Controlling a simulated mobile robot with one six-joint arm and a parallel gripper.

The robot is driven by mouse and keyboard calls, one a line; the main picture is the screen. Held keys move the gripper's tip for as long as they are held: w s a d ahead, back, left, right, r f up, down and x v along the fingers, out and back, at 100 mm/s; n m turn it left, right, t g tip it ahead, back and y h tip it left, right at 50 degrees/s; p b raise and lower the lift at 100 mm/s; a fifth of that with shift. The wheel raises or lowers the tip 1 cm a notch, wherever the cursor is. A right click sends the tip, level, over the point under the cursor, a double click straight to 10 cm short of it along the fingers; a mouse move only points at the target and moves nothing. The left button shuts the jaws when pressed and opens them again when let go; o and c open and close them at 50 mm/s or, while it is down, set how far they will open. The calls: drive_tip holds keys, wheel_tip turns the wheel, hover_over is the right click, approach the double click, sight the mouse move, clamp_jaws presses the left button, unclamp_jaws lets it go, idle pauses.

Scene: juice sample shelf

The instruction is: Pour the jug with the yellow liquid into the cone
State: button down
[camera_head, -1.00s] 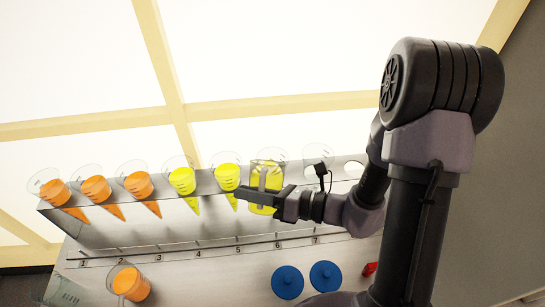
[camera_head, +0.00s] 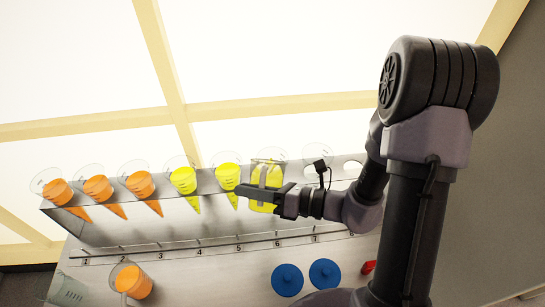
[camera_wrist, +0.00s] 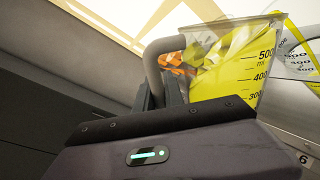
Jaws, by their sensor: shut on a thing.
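The jug with the yellow liquid (camera_head: 267,199) is in my gripper (camera_head: 262,190) in front of the cone rack, near label 6. In the wrist view the jug (camera_wrist: 225,80) shows its scale and its grey handle (camera_wrist: 155,62). My gripper (camera_wrist: 167,94) is shut on that handle. The jug looks close to upright, and I see no liquid running out. Two cones with yellow liquid (camera_head: 183,180) (camera_head: 228,176) stand to its left in the rack. A clear cone (camera_head: 317,160) that looks empty stands to its right. Any cone right behind the jug is hard to make out.
The metal rack (camera_head: 110,232) also holds several orange-filled cones (camera_head: 97,188) at the left. A jug with orange liquid (camera_head: 132,282) stands on the bench at front left, beside a clear vessel (camera_head: 68,290). Two blue round objects (camera_head: 287,279) (camera_head: 325,273) lie at front right. A rail (camera_head: 200,243) runs before the rack.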

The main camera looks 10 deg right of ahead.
drive_tip(key=shift+w+d+r+m+p, duration=0.1)
drive_tip(key=shift+w+r+m+p, duration=0.3)
drive_tip(key=shift+p, duration=0.7)
drive_tip(key=shift+w+d+r+m+p, duration=0.1)
drive_tip(key=shift+r+m+p, duration=0.5)
drive_tip(key=shift+p, duration=0.45)
idle(2.6)
drive_tip(key=shift+w+d+r+m+g+p, duration=0.1)
drive_tip(key=shift+w+r+m+g+p, duration=0.15)
drive_tip(key=shift+p, duration=0.5)
idle(2.5)
